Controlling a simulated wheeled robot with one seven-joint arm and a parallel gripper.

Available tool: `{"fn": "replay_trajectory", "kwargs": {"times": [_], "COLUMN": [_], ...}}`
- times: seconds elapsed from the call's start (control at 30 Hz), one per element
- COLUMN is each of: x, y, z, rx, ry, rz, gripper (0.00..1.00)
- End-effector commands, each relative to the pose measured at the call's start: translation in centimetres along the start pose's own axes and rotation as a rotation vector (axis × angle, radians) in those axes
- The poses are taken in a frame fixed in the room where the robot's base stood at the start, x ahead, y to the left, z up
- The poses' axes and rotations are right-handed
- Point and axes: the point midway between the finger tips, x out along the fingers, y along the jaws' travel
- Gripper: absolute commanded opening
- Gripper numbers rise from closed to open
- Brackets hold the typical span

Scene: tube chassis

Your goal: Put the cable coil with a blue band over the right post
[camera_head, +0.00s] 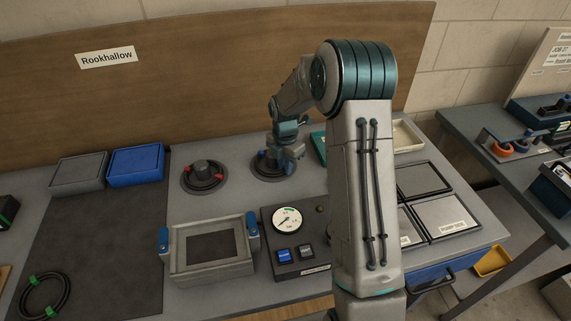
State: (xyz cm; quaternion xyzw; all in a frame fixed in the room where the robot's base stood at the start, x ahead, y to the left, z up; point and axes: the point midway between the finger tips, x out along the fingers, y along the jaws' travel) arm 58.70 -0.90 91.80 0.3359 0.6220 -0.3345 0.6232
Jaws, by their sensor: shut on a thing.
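My gripper (286,165) is at the right-hand round post base (268,177), pointing down beside the post. A dark ring with a small blue patch shows there, which looks like the cable coil with a blue band (262,156). The gripper is shut on this coil at its right side. The coil appears to be around or just above the right post. The gripper hides part of it, so I cannot tell how low it sits. The left post (203,167) has a dark coil with red bands (217,177) around it.
A coil with green bands (45,297) lies on the dark mat (108,235). A grey bin (78,174) and a blue bin (137,165) stand at the back left. A grey fixture (212,268) and a gauge box (297,262) stand in front of the posts.

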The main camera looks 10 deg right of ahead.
Motion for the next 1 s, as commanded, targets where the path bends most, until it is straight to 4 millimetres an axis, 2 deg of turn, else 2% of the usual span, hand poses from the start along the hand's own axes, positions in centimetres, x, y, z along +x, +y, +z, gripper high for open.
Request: {"fn": "replay_trajectory", "kwargs": {"times": [0.07, 0.1, 0.13, 0.47, 1.0], "x": [0.2, 0.2, 0.2, 0.0, -4.3], "y": [0.0, 0.0, 0.0, 0.0, 0.0], "z": [0.0, 0.0, 0.0, 0.0, 0.0], "rx": [0.000, 0.000, 0.000, 0.000, 0.000], "ry": [0.000, 0.000, 0.000, 0.000, 0.000], "rz": [0.000, 0.001, 0.001, 0.000, 0.001], "gripper": [0.00, 0.19, 0.25, 0.25, 0.25]}}
